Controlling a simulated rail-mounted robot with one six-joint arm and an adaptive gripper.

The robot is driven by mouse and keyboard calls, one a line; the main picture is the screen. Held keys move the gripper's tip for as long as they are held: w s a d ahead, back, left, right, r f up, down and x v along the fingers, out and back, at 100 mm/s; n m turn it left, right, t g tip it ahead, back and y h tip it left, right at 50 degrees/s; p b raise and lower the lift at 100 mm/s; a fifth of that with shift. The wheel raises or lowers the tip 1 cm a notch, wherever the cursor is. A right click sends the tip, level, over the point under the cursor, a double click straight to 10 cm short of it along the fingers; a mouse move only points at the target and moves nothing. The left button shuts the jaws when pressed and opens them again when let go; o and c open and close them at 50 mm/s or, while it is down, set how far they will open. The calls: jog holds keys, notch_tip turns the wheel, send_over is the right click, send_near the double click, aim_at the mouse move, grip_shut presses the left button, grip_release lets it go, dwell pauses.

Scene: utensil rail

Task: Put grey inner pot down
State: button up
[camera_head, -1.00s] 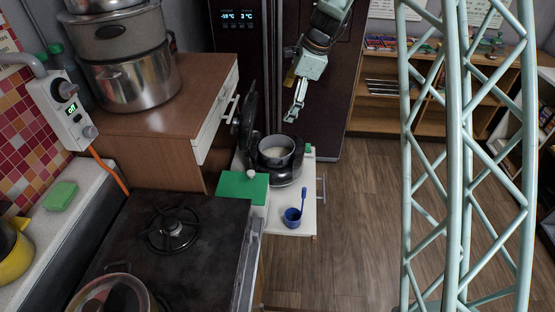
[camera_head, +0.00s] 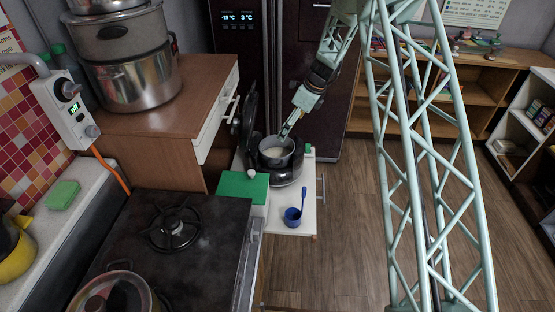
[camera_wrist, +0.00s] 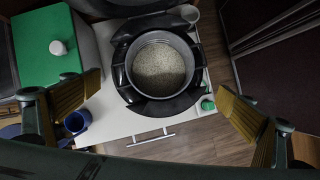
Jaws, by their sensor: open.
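The grey inner pot (camera_wrist: 159,41) sits in the black cooker (camera_wrist: 120,78) on a small white cabinet, upright, with pale grains inside. In the head view the pot (camera_head: 288,158) shows with the cooker's lid raised at its left. My gripper (camera_head: 287,132) is just above the pot's far rim in that view. In the wrist view its two fingers (camera_wrist: 168,100) are spread wide on either side of the cooker with nothing between them, and the pot lies beyond the tips.
The stove (camera_head: 168,240) is at the front left. A dark fridge (camera_head: 290,60) stands behind. Wooden floor on the right is clear.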

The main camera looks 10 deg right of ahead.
jog(key=shift+f, duration=0.25)
jog(key=b+x, duration=0.1)
jog(key=x, duration=0.7)
jog(key=shift+f, duration=0.2)
jog(key=shift+w+a+f, duration=0.1)
jog(key=shift+w, duration=0.05)
dwell(0.4)
jog(key=shift+b+x, duration=0.85)
jog(key=shift+x, duration=1.65)
jog(key=shift+a, duration=0.1)
jog(key=shift+c, duration=0.5)
jog(key=c, duration=1.3)
jog(key=shift+c, duration=1.3)
jog(key=shift+r, duration=0.25)
